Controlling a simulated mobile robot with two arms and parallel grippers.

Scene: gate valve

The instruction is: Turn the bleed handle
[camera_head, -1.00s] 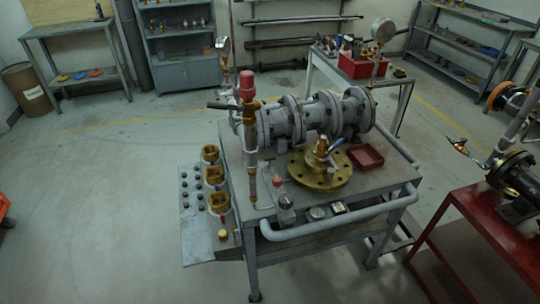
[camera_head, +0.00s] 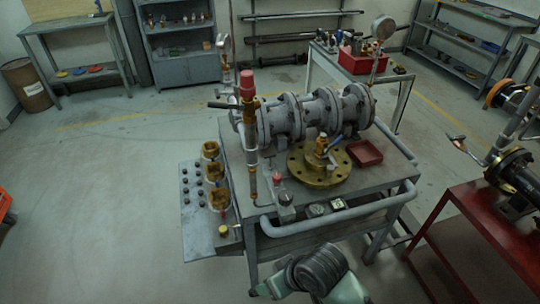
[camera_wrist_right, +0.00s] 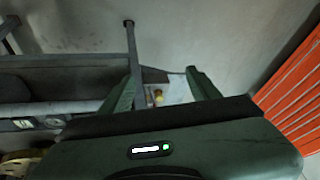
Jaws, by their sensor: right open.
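The grey gate valve assembly (camera_head: 300,115) lies on a metal workbench (camera_head: 210,150). A black lever (camera_head: 222,105) sticks out at the assembly's left end. I cannot tell which is the bleed handle. My right arm shows at the bottom of the head view, in front of the bench. In the right wrist view my right gripper (camera_wrist_right: 162,75) is open and empty. A yellow knob (camera_wrist_right: 158,97) shows between its fingers, apart from them. My left gripper is out of view.
A side panel (camera_head: 195,235) with brass fittings (camera_head: 217,199) hangs at the bench's left. A grey rail (camera_head: 330,221) runs along the front edge. A red tray (camera_head: 364,153) sits at the bench's right. A red table (camera_head: 470,230) stands right.

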